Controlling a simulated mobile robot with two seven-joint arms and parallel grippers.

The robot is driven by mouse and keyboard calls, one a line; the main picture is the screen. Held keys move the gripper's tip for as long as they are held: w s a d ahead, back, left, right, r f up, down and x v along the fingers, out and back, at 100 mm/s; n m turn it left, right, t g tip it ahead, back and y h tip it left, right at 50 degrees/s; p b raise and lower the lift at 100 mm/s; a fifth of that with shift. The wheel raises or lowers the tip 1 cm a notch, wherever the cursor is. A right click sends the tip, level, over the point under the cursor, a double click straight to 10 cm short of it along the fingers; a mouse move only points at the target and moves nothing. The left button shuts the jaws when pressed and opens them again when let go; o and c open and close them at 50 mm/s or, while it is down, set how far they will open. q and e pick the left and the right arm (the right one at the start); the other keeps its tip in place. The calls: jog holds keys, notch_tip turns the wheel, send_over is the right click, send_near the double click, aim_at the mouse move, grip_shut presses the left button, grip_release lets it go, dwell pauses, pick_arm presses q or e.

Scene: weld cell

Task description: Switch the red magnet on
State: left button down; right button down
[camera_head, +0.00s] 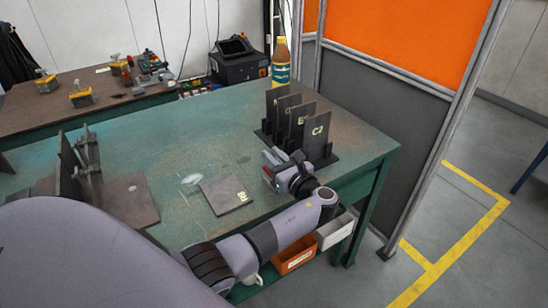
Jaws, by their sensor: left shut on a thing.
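My left gripper (270,160) is over the right part of the green table, just in front of the rack of dark plates. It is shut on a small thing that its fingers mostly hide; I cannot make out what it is. A small red piece (127,77), which may be the red magnet, stands on the brown-topped bench at the back left. It is far from my gripper and too small to show its switch. My right gripper is not in view.
The green table (225,115) carries a rack of upright dark plates (318,132), a flat plate (226,194) and dark fixtures (85,165) at left. Yellow blocks (80,98) stand on the back bench.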

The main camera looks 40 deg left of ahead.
pick_arm(q)
jog(key=c, duration=1.2)
grip_release()
jog(key=shift+v, duration=3.55)
